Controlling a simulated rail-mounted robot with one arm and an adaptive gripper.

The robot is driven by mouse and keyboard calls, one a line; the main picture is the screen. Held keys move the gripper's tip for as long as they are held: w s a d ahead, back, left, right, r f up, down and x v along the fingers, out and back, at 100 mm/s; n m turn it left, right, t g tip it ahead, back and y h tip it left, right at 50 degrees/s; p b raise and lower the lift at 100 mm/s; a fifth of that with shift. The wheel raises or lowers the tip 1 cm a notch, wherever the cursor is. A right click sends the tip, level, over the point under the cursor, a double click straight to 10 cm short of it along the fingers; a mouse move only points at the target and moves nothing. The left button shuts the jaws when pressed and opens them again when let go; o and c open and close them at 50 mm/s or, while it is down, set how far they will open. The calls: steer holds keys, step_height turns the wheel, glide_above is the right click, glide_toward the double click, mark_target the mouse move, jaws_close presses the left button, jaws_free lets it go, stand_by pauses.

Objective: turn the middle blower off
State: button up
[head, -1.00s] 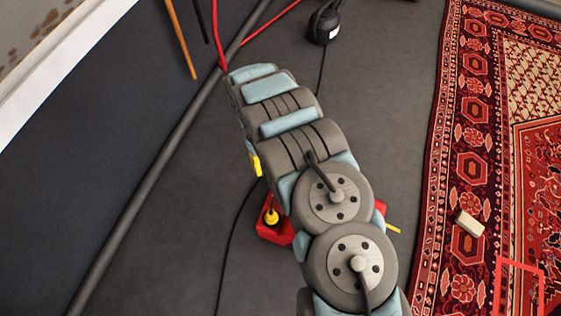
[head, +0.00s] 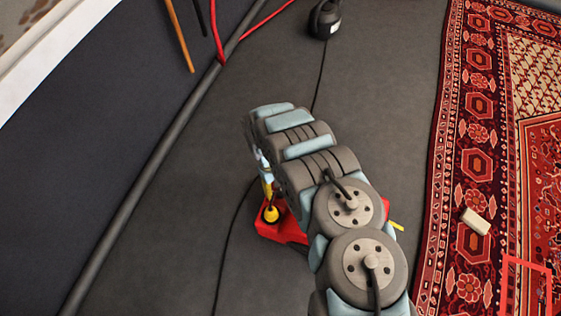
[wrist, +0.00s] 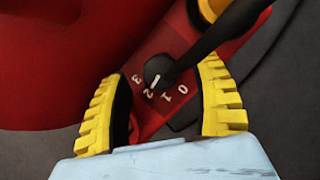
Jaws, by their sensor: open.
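A red blower (head: 276,229) stands on the dark floor in the head view, partly hidden under my arm. Its red housing (wrist: 60,60) fills the upper left of the wrist view. A sloped red panel carries a dark round dial (wrist: 158,68) with the marks 3, 2, 1, 0 around it. The dial's white pointer line faces the 2. My gripper (wrist: 165,108) is open, its yellow fingers on either side of the panel just below the dial. I cannot tell whether they touch it. In the head view, only a bit of yellow finger (head: 268,188) shows.
A black bar (wrist: 215,40) runs up right from the dial area. A black corded device (head: 325,18) stands at the back. A patterned rug (head: 475,170) with a pale block (head: 476,221) lies at right.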

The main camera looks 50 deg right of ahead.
steer(key=shift+x, duration=0.95)
jaws_close()
